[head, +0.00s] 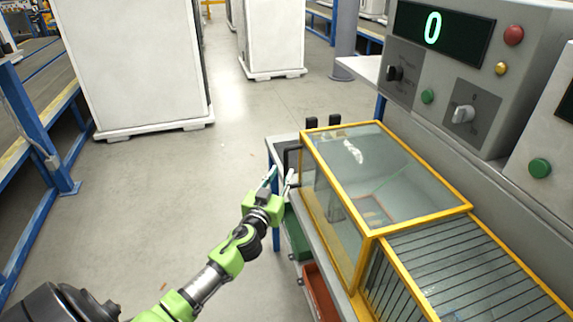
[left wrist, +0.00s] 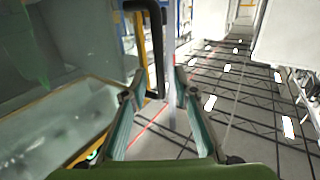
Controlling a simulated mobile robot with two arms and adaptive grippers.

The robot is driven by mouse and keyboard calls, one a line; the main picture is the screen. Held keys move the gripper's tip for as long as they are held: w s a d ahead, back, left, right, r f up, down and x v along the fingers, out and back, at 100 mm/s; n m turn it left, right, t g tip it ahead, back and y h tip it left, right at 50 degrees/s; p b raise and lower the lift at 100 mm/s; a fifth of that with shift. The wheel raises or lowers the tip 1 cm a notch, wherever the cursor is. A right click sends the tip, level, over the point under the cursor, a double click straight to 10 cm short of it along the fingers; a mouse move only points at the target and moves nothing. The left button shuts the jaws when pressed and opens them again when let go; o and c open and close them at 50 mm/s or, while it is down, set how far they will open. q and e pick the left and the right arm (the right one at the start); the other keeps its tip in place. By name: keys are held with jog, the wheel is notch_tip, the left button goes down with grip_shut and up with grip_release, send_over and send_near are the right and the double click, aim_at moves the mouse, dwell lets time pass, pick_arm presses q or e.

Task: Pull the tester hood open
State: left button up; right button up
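The tester hood (head: 340,208) is a clear box with a yellow frame, and it sits down on the bench below the control panel. Its black handle (head: 287,152) is on the left side, partly hard to make out there. The handle (left wrist: 158,55) is clearer in the left wrist view, as a black bar ahead of the fingertips, seen between them or near the left one. My left gripper (head: 281,178) is open and empty beside the hood's left side. In the left wrist view its two fingers (left wrist: 160,88) stand apart. My right gripper is not in view.
A grey control panel (head: 463,75) with buttons and a display reading 0 stands behind the hood. A slatted yellow-framed section (head: 470,270) adjoins the hood. Green (head: 297,233) and red (head: 320,290) bins sit below. The floor (head: 170,200) to the left is clear.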

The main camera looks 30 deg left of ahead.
aim_at(285, 168)
pick_arm(q)
jog(key=shift+x, duration=2.6)
grip_shut()
